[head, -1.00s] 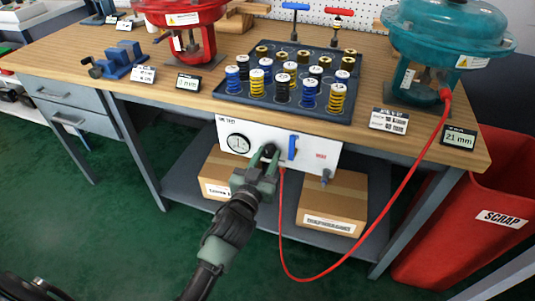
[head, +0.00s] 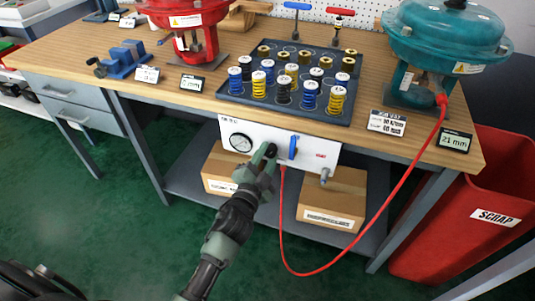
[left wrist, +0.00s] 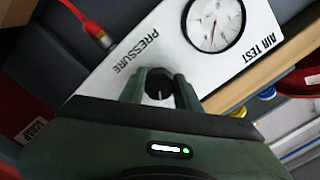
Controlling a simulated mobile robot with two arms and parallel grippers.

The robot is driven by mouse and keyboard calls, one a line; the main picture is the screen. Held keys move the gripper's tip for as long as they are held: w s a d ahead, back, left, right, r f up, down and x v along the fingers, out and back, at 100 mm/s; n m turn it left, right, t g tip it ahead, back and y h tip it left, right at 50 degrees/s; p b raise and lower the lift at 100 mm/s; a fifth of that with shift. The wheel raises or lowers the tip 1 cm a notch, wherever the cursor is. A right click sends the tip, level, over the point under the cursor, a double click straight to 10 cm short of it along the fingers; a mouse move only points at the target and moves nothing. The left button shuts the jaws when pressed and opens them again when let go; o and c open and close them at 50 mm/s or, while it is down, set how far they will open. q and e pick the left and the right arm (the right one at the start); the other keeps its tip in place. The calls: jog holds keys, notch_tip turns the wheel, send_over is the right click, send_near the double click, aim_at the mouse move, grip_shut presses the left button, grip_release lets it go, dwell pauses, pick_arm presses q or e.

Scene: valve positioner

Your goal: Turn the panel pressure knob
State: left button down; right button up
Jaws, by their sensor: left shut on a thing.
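The white air test panel (head: 318,158) hangs under the bench's front edge. Its black pressure knob (head: 271,149) is partly hidden by my left gripper (head: 266,157). In the left wrist view, the knob (left wrist: 159,84) with a pale pointer line sits between the two green fingers of my left gripper (left wrist: 160,90), which is shut on it. The round gauge (head: 240,143) is left of the knob; it also shows in the left wrist view (left wrist: 214,24) with a red needle. My right gripper is not in view.
A blue lever (head: 293,147) is just right of the knob. A red hose (head: 372,222) loops from the panel to the teal actuator (head: 448,40). Cardboard boxes (head: 335,198) stand on the shelf below. A spring tray (head: 345,112) is on the bench.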

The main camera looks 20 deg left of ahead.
pick_arm(q)
jog(key=shift+m, duration=0.7)
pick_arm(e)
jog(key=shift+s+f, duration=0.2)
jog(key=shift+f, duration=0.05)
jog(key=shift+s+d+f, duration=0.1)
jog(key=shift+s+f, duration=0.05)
pick_arm(q)
jog(key=c, duration=1)
grip_release()
jog(key=s, duration=0.8)
jog(key=shift+a, duration=0.1)
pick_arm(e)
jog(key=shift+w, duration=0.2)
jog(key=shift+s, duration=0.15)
